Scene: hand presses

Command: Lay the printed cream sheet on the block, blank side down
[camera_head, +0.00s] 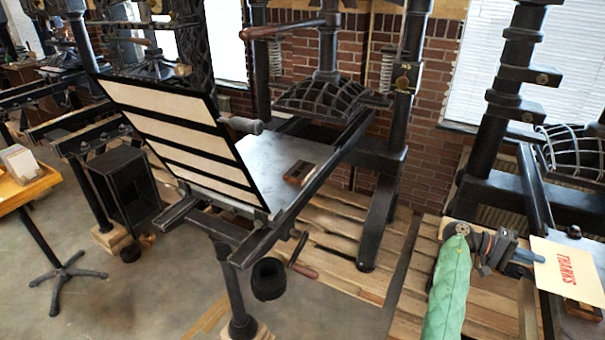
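The cream sheet (555,257) has red "THANKS" lettering facing up and is at the far right. The sheet is over the bed of the right-hand press. A brown block (583,310) shows just below the sheet's near edge, partly covered by it. Whether the sheet touches the block I cannot tell. Another small brown block (298,173) lies on the middle press's bed.
The middle hand press (270,150) has a raised frame with cream strips (175,115) leaning left. A wooden table (28,187) with paper stacks is at left.

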